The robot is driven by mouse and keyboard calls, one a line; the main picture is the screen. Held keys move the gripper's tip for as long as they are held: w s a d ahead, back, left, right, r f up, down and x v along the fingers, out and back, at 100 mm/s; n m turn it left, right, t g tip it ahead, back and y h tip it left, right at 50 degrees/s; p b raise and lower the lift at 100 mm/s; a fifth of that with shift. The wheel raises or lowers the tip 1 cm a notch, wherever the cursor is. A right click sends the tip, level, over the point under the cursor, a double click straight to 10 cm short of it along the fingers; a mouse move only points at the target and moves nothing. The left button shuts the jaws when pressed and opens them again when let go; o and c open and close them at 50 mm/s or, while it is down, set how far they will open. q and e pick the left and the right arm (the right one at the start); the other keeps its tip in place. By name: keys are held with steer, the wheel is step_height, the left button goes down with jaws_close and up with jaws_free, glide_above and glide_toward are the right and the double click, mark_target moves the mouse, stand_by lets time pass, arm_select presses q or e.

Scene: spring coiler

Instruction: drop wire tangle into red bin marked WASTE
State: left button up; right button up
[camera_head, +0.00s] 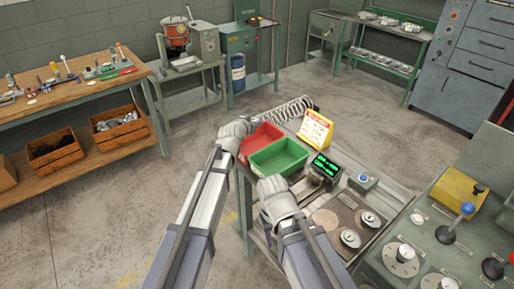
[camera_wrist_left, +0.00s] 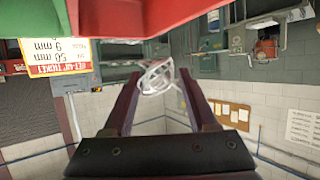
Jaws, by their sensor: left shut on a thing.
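The red bin (camera_head: 258,137) stands at the left end of the bench, beside the green bin (camera_head: 278,156). No WASTE marking is readable on it. My left gripper (camera_head: 240,124) is at the red bin's left edge in the head view, its fingers hard to make out. In the left wrist view, the left gripper (camera_wrist_left: 156,85) is shut on a pale wire tangle (camera_wrist_left: 156,72). The red bin (camera_wrist_left: 150,15) fills the top of that view, apart from the tangle. My right gripper (camera_head: 275,190) is in front of the green bin, its fingers hidden.
A coiled spring (camera_head: 288,111) lies behind the red bin. A yellow sign (camera_head: 316,130) and a green-lit display (camera_head: 326,165) stand right of the bins. A control panel (camera_head: 430,255) fills the lower right. Open floor (camera_head: 110,220) lies to the left.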

arm_select(q)
steer(key=shift+f+b, duration=2.8)
steer(key=shift+f, duration=0.2)
steer(key=shift+r, duration=0.1)
steer(key=o, duration=1.4)
steer(key=p+v, duration=0.3)
steer(key=v, duration=0.5)
